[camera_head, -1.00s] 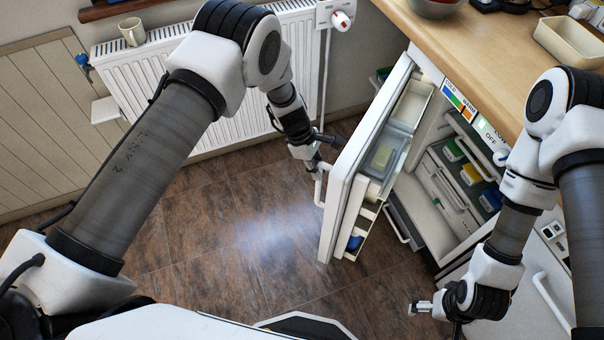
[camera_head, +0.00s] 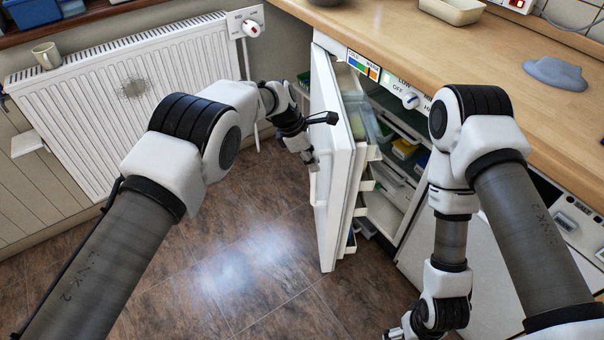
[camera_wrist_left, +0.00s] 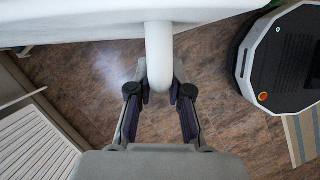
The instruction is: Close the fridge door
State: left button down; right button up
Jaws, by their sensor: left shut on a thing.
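The white fridge door (camera_head: 333,165) stands partly open in the head view, with door shelves on its inner side facing right. Its white handle (camera_wrist_left: 158,55) runs down between the fingers of my left gripper (camera_wrist_left: 160,95) in the left wrist view. My left gripper (camera_head: 312,160) is shut on that handle, at the outer face of the door. The fridge interior (camera_head: 400,160) shows to the right of the door, with coloured items on its shelves. My right gripper (camera_head: 395,334) is low at the bottom edge, apart from the door; its fingers are mostly cut off.
A wooden counter (camera_head: 450,60) runs above the fridge, with a control panel (camera_head: 385,85) on its front edge. A white radiator (camera_head: 120,100) is on the wall at left. Brown tiled floor (camera_head: 230,260) is clear left of the door. My base shows in the wrist view.

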pick_arm(q)
jog(key=shift+s+d+f, duration=0.2)
jog(key=shift+d, duration=0.1)
jog(key=c, duration=1.1)
grip_release()
jog(key=shift+r, duration=0.15)
jog(key=shift+w+r, duration=0.1)
jog(key=v, duration=1.1)
jog(key=shift+a+r, duration=0.25)
jog(key=shift+r, duration=0.05)
